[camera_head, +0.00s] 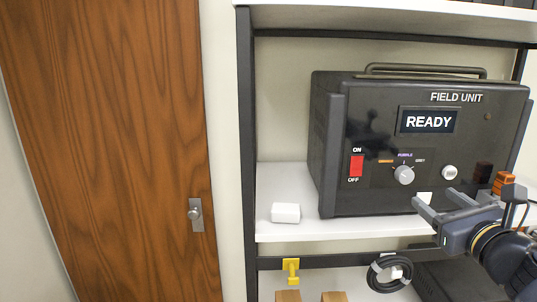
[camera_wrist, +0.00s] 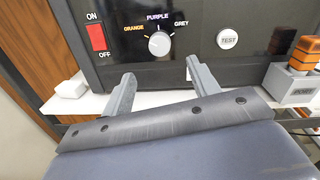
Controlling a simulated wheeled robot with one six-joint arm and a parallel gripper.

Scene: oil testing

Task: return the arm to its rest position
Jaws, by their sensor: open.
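My gripper (camera_head: 439,207) is at the lower right of the head view, in front of the lower right part of the black field unit (camera_head: 333,150). Its two grey fingers are apart with nothing between them. In the wrist view, my gripper (camera_wrist: 160,92) points at the unit's lower front, below the selector knob (camera_wrist: 159,43) and the round TEST button (camera_wrist: 228,39). The unit's display (camera_head: 428,121) reads READY. Its red ON/OFF switch (camera_head: 356,166) is at the left of the panel.
The unit stands on a white shelf (camera_head: 305,229) with a black frame. A small white block (camera_head: 285,213) lies left of it. An orange-topped device (camera_wrist: 303,55) is at the right. A coiled black cable (camera_head: 389,273) hangs below. A wooden door (camera_head: 110,130) is at the left.

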